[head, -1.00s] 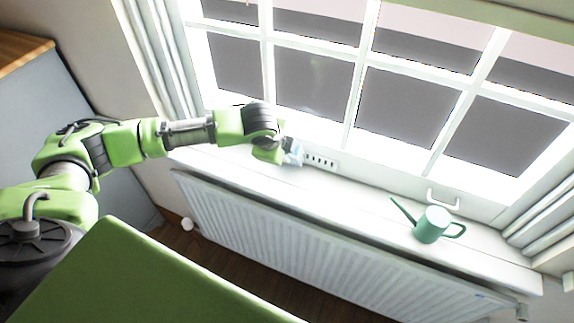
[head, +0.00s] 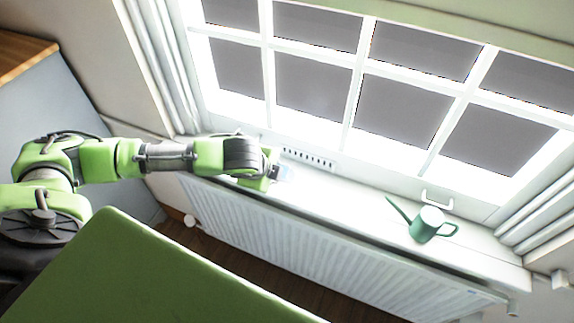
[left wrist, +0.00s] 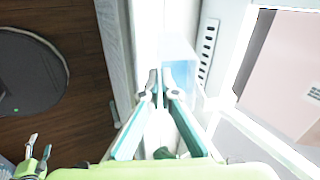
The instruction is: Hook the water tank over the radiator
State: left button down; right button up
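The water tank is a clear, pale blue box (head: 285,173) at the tip of my left gripper (head: 275,168) in the head view, over the left part of the windowsill. In the left wrist view my left gripper (left wrist: 160,74) is shut on the near edge of the tank (left wrist: 180,62), with its fingertips close together. The white ribbed radiator (head: 300,245) is under the sill, and the tank is above its left part, apart from its front face. My right gripper (left wrist: 40,142) shows small at the lower left of the left wrist view, its fingers apart and empty.
A green watering can (head: 425,224) stands on the right part of the sill (head: 350,200). A slotted vent (head: 308,158) lies along the window's foot behind the tank. A grey cabinet (head: 50,100) is at the left. The sill between tank and can is clear.

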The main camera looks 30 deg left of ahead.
pick_arm(q)
jog(key=s, duration=1.4)
jog(key=shift+s+d+p, duration=0.25)
jog(key=shift+p, duration=0.05)
